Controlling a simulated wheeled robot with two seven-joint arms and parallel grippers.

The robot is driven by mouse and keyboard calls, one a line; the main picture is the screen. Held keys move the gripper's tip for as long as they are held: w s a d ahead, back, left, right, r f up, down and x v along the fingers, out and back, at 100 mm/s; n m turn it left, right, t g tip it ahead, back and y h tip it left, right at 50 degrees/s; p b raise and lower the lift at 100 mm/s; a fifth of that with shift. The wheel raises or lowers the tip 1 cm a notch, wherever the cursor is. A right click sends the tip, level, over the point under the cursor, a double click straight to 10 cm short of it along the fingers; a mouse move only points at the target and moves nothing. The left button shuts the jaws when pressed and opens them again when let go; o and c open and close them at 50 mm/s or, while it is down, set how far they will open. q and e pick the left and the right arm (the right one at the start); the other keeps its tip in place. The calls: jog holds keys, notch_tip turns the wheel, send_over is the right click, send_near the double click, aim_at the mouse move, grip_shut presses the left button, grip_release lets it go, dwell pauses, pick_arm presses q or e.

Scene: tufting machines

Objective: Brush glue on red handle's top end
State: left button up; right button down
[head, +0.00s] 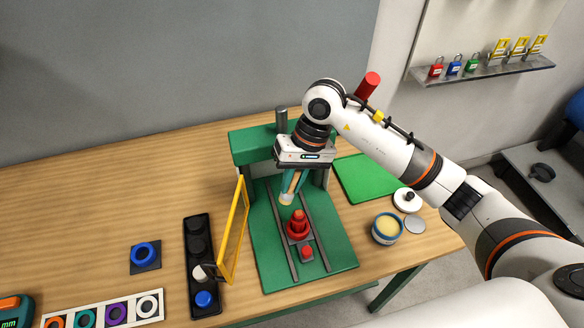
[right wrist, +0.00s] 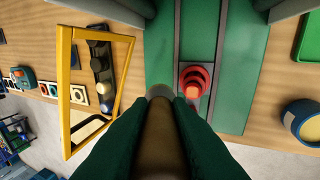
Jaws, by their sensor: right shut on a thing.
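The red handle (head: 298,222) stands upright in the green tufting machine (head: 333,262), on a small carriage between two grey rails. In the right wrist view the red handle (right wrist: 194,82) is seen from above, right of centre. My right gripper (head: 292,184) is shut on a brush (head: 286,198) with its pale tip pointing down. The brush (right wrist: 160,115) runs between the dark green fingers in the wrist view. The tip is above and slightly left of the handle, apparently apart from it. An open pot of yellowish glue (head: 387,228) stands at right.
A yellow-framed guard (head: 235,232) stands open left of the machine. A black tray (head: 193,270) with round parts lies beyond it, near a blue ring (head: 145,252) on a dark plate.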

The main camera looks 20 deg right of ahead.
jog(key=shift+a+r+p, duration=0.1)
jog(key=shift+r+p, duration=0.25)
jog(key=shift+r, duration=1.3)
jog(key=shift+w, duration=0.1)
